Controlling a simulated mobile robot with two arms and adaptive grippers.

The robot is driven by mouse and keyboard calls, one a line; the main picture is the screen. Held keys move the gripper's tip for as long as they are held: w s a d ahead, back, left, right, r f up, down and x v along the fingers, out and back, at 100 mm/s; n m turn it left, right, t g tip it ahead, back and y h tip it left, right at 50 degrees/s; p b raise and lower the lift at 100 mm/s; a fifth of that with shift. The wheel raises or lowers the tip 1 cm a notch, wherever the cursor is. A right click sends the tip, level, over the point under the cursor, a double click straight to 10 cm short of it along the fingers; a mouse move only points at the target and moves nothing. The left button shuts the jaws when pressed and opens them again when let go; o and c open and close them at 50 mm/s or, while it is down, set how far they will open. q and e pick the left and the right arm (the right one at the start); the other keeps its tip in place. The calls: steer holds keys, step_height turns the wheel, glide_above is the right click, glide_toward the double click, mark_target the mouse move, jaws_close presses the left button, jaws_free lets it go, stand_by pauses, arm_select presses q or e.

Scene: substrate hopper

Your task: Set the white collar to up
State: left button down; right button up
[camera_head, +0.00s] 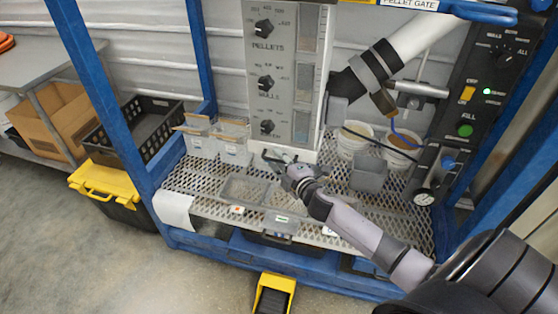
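A white band (293,154), which may be the white collar, runs along the bottom of the grey hopper column (287,60). I cannot tell for sure whether it is the collar or whether it is up or down. My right gripper (270,158) is just below the column's lower end, close to the white band. Its dark fingers point left; they are small, and I cannot tell whether they touch or hold anything. My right arm comes in from the lower right. My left gripper is not in view.
A white pipe (420,38) slants down at upper right. A black control panel (490,75) and blue frame posts (100,85) bound the space.

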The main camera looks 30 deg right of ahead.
steer(key=shift+c, duration=0.5)
jaws_close()
stand_by(0.4)
